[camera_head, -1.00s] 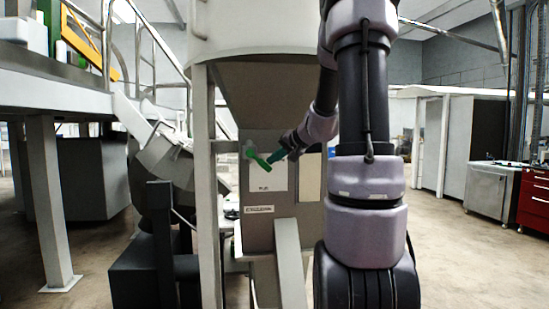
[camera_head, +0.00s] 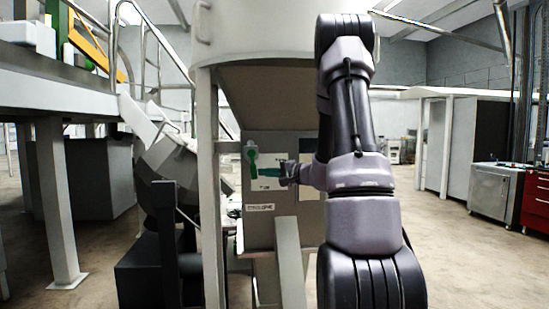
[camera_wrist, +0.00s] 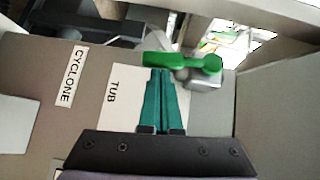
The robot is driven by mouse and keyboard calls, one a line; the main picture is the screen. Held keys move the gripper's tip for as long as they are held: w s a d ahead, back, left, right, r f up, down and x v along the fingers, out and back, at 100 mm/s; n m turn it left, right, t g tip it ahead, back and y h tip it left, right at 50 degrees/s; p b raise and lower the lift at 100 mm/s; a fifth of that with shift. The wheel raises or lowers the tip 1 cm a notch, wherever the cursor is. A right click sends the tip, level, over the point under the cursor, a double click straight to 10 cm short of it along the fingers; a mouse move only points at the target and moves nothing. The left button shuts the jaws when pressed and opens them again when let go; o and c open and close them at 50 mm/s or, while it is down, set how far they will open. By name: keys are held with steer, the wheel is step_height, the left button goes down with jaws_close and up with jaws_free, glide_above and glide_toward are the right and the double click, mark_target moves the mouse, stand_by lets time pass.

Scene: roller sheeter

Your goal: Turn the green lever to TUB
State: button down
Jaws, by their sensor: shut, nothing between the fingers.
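The green lever (camera_head: 252,162) is on the grey panel under the hopper and hangs almost straight down from its pivot. In the wrist view the lever (camera_wrist: 168,61) runs sideways, its free end at the left. A white plate (camera_wrist: 122,80) printed TUB lies beside and below that free end; it also shows in the head view (camera_head: 268,186). My gripper (camera_wrist: 162,72) has its teal fingers shut and empty, tips right at the lever's handle; I cannot tell whether they touch. In the head view my gripper (camera_head: 258,172) is just right of the lever's lower end.
A CYCLONE label (camera_head: 260,207) sits lower on the panel. A pale upright post (camera_head: 208,170) stands left of the panel, and a slanted grey chute (camera_head: 289,262) runs below it. The floor to the right is open up to a red cabinet (camera_head: 535,203).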

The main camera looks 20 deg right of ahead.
steer(key=shift+w+a+f, duration=0.1)
steer(key=shift+a+f, duration=0.1)
steer(key=shift+a, duration=0.15)
steer(key=shift+d, duration=0.15)
stand_by(0.4)
